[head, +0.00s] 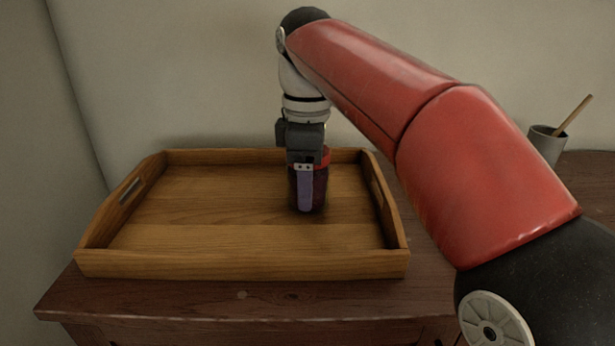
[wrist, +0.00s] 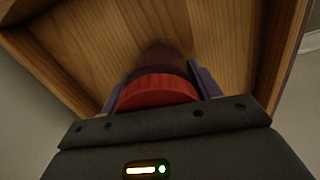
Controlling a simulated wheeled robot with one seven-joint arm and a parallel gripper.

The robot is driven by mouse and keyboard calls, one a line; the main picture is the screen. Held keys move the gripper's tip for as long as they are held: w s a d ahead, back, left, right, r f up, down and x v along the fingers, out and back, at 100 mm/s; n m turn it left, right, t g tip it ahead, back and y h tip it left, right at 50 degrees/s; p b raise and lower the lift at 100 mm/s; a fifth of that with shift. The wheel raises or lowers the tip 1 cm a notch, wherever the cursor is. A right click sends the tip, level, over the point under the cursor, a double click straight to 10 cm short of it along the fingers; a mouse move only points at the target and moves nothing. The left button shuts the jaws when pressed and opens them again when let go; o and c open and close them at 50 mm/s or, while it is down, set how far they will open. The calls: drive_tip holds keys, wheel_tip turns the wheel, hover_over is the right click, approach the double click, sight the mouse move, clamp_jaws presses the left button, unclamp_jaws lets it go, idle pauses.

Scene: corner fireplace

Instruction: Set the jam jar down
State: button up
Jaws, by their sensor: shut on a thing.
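The jam jar (head: 321,188) is dark red with a red lid, and stands upright within the right part of the wooden tray (head: 240,264). My gripper (head: 306,205) points straight down and is shut on the jar, with a purple finger in front of it. In the wrist view the red lid of the jam jar (wrist: 158,91) sits between the two purple fingers of my gripper (wrist: 165,85). The jar's base is at or very near the tray floor; I cannot tell if it touches.
The tray has raised walls and handle slots, and rests on a dark wooden table (head: 240,305). The rest of the tray floor is empty. A grey cup (head: 546,146) holding a wooden stick stands at the back right, behind my arm. A wall is close behind the tray.

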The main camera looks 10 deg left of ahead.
drive_tip(key=shift+f, duration=0.2)
drive_tip(key=o, duration=1.4)
